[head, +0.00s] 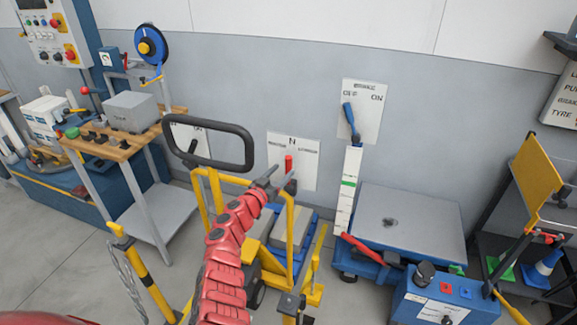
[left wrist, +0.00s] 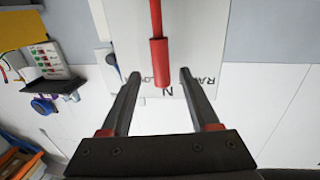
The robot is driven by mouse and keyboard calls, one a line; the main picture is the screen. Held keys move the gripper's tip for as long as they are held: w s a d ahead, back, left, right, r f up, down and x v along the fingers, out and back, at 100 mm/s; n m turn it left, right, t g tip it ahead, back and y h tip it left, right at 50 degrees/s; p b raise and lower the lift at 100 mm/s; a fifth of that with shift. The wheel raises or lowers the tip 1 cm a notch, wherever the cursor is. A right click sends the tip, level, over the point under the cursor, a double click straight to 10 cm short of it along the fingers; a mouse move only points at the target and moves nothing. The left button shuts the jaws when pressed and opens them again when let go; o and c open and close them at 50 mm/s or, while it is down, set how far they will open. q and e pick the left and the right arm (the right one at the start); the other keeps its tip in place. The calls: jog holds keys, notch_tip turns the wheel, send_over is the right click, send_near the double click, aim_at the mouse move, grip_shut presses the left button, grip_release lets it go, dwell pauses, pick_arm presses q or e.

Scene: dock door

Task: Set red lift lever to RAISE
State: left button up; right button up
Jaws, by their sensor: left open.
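The red lift lever (head: 289,163) stands upright at the N mark on a white wall plate (head: 307,150). The plate's side labels are too small to read in the head view. In the left wrist view the lever's red cylindrical grip (left wrist: 159,62) hangs down from a thin rod, with "N" below it and parts of "LO" at left and "RA" at right. My left gripper (head: 281,174) is open in front of the lever. Its two dark fingers (left wrist: 160,75) are on either side of the grip, with gaps on both sides. My right gripper is not in view.
A yellow cart frame with a black handle loop (head: 208,130) stands beside my left arm. A blue lever (head: 351,120) at OFF is on another plate to the right. A grey-topped platform (head: 410,220) and a blue control box (head: 445,297) stand at right. A wooden-topped bench (head: 125,142) is at left.

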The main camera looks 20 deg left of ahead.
aim_at(286, 167)
pick_arm(q)
jog(key=shift+f+b+x, duration=0.2)
jog(key=shift+b+x, duration=0.95)
jog(key=shift+x, duration=1.25)
jog(key=shift+w+r, duration=0.2)
jog(key=shift+w, duration=0.05)
grip_shut()
